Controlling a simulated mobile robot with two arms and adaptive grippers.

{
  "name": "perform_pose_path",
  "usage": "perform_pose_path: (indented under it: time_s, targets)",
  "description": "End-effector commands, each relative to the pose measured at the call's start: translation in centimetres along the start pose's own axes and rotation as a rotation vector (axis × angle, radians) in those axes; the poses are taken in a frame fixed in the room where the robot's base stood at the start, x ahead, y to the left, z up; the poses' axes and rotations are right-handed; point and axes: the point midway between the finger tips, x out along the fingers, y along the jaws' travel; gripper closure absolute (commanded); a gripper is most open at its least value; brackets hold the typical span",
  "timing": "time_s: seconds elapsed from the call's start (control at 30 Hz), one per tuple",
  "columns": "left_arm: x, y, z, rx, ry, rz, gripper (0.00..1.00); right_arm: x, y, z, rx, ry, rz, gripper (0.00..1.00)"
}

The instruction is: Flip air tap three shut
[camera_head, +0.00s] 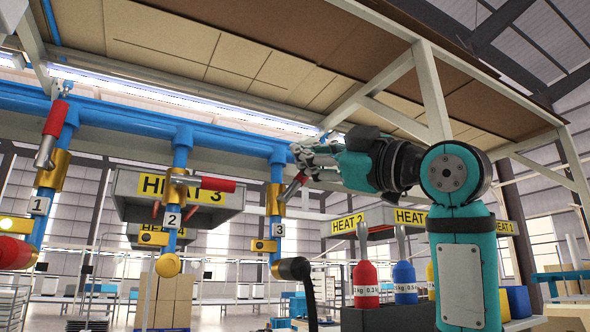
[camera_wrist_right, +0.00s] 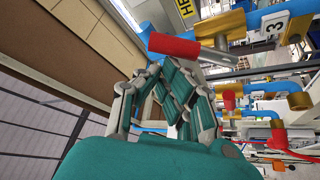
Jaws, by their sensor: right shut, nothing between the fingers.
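Air tap three is a brass valve (camera_head: 277,195) on a blue drop pipe, above the plate marked 3 (camera_head: 278,230). In the wrist view the red handle (camera_wrist_right: 182,47) lies just beyond my fingers, beside the brass body (camera_wrist_right: 226,22) and the 3 plate (camera_wrist_right: 272,28). My right gripper (camera_head: 300,156) is shut and empty, just above the handle. I cannot tell whether they touch. My left gripper is not in view.
Tap two's red handle (camera_head: 217,184) points sideways; tap one's (camera_head: 55,118) runs roughly along its pipe. A blue main pipe (camera_head: 225,137) crosses above. A black hose (camera_head: 296,270) hangs below tap three. Red (camera_head: 365,278) and blue (camera_head: 404,276) weights stand to the right.

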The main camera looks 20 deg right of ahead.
Motion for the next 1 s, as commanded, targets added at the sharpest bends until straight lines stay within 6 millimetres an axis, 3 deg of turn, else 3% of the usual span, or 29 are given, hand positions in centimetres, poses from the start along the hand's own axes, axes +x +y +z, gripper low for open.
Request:
perform_pose_path:
  time_s: [0.1, 0.23, 0.63, 0.83, 1.0]
  targets:
    - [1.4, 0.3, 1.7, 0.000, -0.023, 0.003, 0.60, -0.4, -0.2, 0.8, 0.097, 0.001, 0.056, 1.00]
    - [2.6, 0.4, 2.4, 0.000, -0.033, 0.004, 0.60, -0.8, -0.1, 1.5, 0.204, 0.000, 0.118, 1.00]
    - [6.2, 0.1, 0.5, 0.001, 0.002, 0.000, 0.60, -1.8, 0.0, 3.2, 0.513, 0.000, 0.300, 1.00]
    - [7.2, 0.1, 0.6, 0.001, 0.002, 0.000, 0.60, -2.1, 0.0, 3.7, 0.627, 0.000, 0.368, 1.00]
    - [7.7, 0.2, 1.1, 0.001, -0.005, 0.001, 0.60, -2.3, 0.0, 4.1, 0.625, -0.001, 0.367, 1.00]
